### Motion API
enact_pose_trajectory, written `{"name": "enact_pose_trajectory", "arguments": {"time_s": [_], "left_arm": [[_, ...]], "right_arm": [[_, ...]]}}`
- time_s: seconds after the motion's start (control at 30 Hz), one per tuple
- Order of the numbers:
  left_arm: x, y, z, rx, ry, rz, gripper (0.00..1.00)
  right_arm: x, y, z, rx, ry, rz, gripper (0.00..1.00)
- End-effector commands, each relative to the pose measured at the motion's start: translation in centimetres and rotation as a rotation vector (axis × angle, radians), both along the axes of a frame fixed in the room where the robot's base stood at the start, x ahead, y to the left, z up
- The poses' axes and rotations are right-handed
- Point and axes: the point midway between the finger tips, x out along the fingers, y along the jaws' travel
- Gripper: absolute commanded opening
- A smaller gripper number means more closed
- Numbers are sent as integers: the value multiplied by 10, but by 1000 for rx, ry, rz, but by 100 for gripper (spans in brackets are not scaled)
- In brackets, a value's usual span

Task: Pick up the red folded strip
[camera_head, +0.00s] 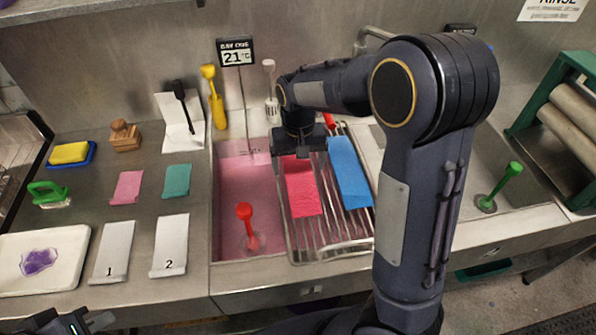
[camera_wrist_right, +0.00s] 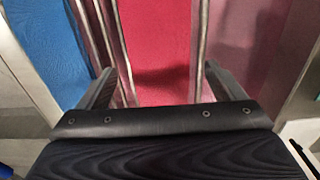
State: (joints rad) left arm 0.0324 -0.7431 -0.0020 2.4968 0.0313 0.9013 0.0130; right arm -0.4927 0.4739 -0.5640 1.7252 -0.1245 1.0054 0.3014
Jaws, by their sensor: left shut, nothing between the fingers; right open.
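The red folded strip (camera_head: 302,188) lies on the slatted metal rack (camera_head: 330,244), left of a blue strip (camera_head: 350,175). In the right wrist view the red strip (camera_wrist_right: 161,45) fills the middle, with the blue strip (camera_wrist_right: 45,45) at the upper left. My right gripper (camera_head: 299,152) is over the far end of the red strip and hides that end in the head view. Its fingers (camera_wrist_right: 162,80) are open, one on each side of the strip, with nothing visibly gripped. My left gripper (camera_head: 90,324) is at the bottom left edge, partly cut off, shut and empty.
A pink basin (camera_head: 240,190) with a red-handled tool (camera_head: 246,225) is left of the rack. A yellow tool (camera_head: 214,98) and a temperature display (camera_head: 235,52) stand behind. Numbered white cards (camera_head: 115,250), pink and green swatches lie left. My right arm covers the area right of the rack.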

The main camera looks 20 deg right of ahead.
Motion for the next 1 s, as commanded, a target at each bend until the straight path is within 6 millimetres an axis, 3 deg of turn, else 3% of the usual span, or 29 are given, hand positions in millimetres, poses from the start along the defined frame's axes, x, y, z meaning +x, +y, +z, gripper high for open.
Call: {"name": "enact_pose_trajectory", "arguments": {"time_s": [0.13, 0.4, 0.77, 1.0], "left_arm": [[0, 0, 1, 0, 0, 0, 0], [0, 0, 1, 0, 0, 0, 0], [0, 0, 1, 0, 0, 0, 0], [0, 0, 1, 0, 0, 0, 0]], "right_arm": [[0, 0, -17, 1, 2, -1, 89], [0, 0, -20, 2, -1, -1, 89], [0, 0, -20, 2, -1, 0, 42], [0, 0, -19, 2, -1, 0, 41]]}}
